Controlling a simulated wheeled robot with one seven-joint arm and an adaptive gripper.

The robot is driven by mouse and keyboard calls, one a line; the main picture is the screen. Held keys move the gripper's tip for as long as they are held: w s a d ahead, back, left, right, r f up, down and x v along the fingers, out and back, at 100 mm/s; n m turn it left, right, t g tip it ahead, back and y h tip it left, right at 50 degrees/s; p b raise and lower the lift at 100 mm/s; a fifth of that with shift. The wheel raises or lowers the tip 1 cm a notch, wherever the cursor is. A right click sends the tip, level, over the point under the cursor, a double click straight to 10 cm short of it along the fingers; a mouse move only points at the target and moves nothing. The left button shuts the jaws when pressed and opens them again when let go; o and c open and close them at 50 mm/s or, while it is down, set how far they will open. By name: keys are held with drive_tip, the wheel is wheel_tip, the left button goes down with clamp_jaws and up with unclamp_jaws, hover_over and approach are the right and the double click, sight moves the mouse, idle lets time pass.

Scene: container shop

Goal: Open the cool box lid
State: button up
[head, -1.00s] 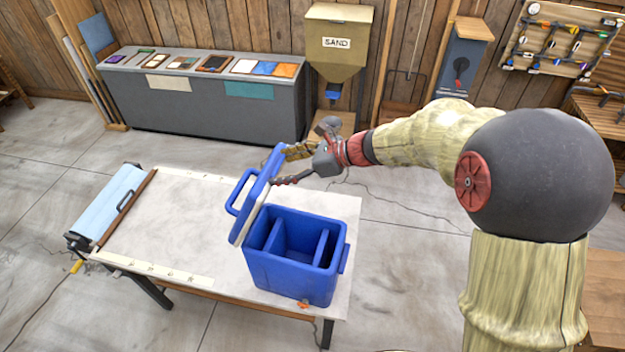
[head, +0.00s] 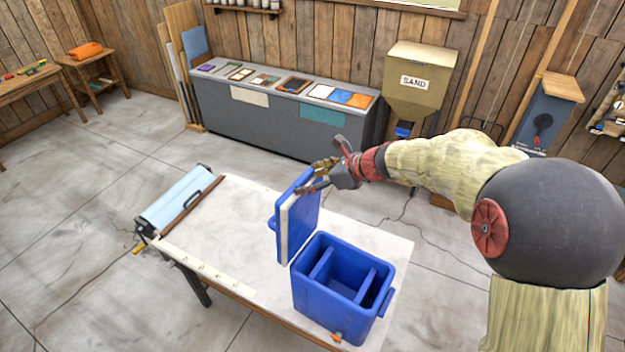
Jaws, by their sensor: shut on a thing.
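The blue cool box (head: 330,297) stands on the white-topped table, its inside open to view with upright dividers. Its blue lid (head: 304,212), with a pale inner face, stands about upright at the box's left and back side. My gripper (head: 314,177) is at the lid's upper edge, its fingers shut on it. The fingers partly cover the lid's top edge. The lid's hinge line is only partly visible.
The table (head: 222,215) has a blue roll (head: 180,199) at its left end and clear top left of the box. Behind stand a grey counter (head: 270,122) with samples and a sand hopper (head: 416,80). Open floor lies around the table.

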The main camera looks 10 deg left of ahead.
drive_tip(key=shift+w+r, duration=0.1)
drive_tip(key=shift+r, duration=0.05)
drive_tip(key=o, duration=1.5)
drive_tip(key=shift+d, duration=0.2)
drive_tip(key=shift+o, duration=1)
drive_tip(key=v, duration=1.1)
drive_tip(key=shift+s+d, duration=0.25)
drive_tip(key=shift+d, duration=0.05)
drive_tip(key=shift+r, duration=0.15)
